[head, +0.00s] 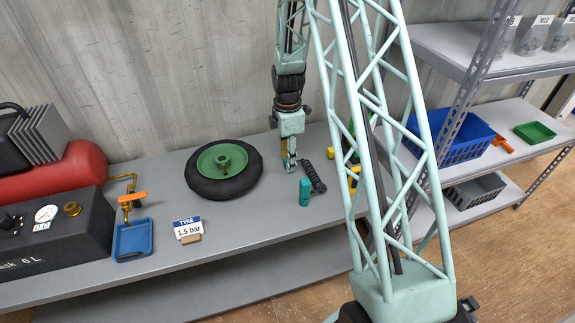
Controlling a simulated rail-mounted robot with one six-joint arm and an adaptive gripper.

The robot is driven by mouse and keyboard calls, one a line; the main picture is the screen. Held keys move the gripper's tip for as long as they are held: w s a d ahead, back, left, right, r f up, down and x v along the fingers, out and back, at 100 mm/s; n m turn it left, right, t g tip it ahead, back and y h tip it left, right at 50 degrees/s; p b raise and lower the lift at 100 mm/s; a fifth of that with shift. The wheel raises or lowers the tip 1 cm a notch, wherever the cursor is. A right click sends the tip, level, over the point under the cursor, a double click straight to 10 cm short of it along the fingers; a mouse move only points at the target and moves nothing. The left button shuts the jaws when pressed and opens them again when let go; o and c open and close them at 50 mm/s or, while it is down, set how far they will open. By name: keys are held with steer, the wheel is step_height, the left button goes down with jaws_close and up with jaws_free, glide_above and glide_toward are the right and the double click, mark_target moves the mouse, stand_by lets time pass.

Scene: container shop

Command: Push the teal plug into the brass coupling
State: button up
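The teal plug (304,193) is a small cylinder standing upright on the grey bench, near its front edge. A black coiled hose (315,176) lies just beside it at the right. A round brass fitting (72,208), which looks like the brass coupling, sits on the black box at the far left, beside a gauge. My gripper (290,166) points down over the bench, a little behind and left of the plug and apart from it. It is too small in this view to tell whether its fingers are open or shut.
Between plug and box lie a black tyre on a green rim (223,172), a sign reading 1.5 bar (187,231), a blue tray (133,240) and a brass pipe with an orange handle (132,197). A red tank (75,165) stands behind the box. Shelves (480,165) stand right.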

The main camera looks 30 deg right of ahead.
steer(key=shift+f, duration=0.25)
stand_by(0.4)
steer(key=c, duration=0.9)
